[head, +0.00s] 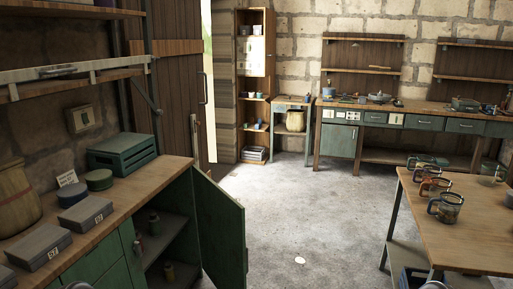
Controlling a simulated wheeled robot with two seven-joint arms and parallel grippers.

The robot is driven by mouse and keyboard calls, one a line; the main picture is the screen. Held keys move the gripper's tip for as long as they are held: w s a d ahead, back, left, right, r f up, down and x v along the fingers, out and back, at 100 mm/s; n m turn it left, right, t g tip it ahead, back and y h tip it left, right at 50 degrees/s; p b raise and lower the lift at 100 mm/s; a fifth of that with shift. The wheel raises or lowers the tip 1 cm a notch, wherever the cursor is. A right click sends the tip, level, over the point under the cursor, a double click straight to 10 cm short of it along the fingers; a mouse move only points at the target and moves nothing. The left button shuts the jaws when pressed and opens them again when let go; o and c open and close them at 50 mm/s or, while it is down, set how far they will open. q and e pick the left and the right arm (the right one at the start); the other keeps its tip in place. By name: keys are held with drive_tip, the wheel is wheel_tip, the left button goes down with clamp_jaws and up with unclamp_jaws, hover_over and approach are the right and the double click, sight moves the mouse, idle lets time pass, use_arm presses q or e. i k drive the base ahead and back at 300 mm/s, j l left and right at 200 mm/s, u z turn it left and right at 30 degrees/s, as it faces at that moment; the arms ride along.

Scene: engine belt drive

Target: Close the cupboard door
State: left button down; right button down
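The green cupboard door (219,228) stands open on the left side of the room. It is hinged at the right end of the green cupboard under a wooden worktop (128,207) and swings out over the floor. The open cupboard (165,245) shows a shelf with several small bottles or spools inside. Only small grey parts of my arms show at the bottom edge, my left (78,285) in front of the cupboard's drawers and my right (432,285) near the right table. Their fingers are not clearly visible, and both appear apart from the door.
A wooden table (460,225) with several glass mugs stands at the right. A green crate (122,153) and grey boxes sit on the worktop.

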sight(220, 219)
drive_tip(key=i+u, duration=0.1)
drive_tip(key=u, duration=0.6)
drive_tip(key=i+l+u, duration=0.25)
drive_tip(key=l+u, duration=0.25)
drive_tip(key=i+l+u, duration=0.25)
drive_tip(key=l, duration=0.2)
drive_tip(key=l+u, duration=0.25)
drive_tip(key=i+l, duration=0.15)
drive_tip(key=l, duration=0.5)
drive_tip(key=i+l+u, duration=0.1)
drive_tip(key=l, duration=0.55)
drive_tip(key=i+l, duration=0.15)
drive_tip(key=l, duration=0.5)
drive_tip(key=i+l+u, duration=0.1)
drive_tip(key=l, duration=0.55)
drive_tip(key=i+l, duration=0.1)
drive_tip(key=l, duration=0.6)
drive_tip(key=u, duration=0.05)
